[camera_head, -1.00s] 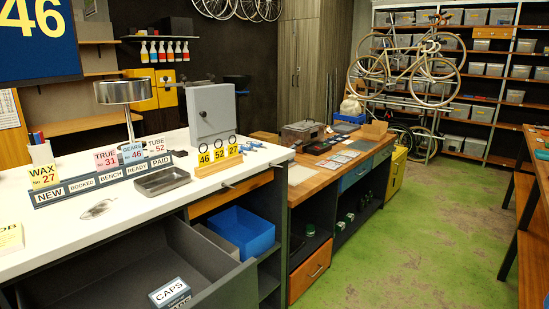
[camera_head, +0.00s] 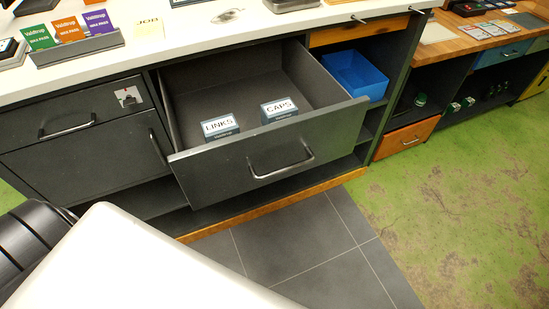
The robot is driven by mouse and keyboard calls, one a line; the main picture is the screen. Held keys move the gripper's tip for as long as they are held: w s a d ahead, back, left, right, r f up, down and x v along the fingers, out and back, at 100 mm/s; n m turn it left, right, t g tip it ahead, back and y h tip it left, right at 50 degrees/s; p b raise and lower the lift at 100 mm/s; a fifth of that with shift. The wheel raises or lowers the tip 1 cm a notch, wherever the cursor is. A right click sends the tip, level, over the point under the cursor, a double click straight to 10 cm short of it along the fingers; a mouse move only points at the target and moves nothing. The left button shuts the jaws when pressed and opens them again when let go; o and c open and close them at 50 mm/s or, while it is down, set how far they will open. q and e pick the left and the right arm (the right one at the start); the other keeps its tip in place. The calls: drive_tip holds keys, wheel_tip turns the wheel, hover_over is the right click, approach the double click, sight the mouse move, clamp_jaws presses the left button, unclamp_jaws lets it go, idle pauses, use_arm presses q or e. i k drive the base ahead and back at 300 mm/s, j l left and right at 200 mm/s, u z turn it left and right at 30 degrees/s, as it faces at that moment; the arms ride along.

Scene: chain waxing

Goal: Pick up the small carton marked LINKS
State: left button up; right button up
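The small carton marked LINKS (camera_head: 220,126) stands in the open grey drawer (camera_head: 272,152), near its front panel and left of the middle. Its white top with dark letters faces up. A like carton marked CAPS (camera_head: 279,109) stands to its right in the same drawer, a gap apart. A large pale smooth part of my own body fills the lower left of the view. Neither gripper shows.
The white counter (camera_head: 190,31) runs above the drawer. A blue bin (camera_head: 355,76) sits on the shelf right of the drawer. A closed drawer with a lock (camera_head: 128,97) is at left. The tiled floor (camera_head: 310,248) in front is clear.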

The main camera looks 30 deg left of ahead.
sight(215, 129)
drive_tip(key=u, duration=1)
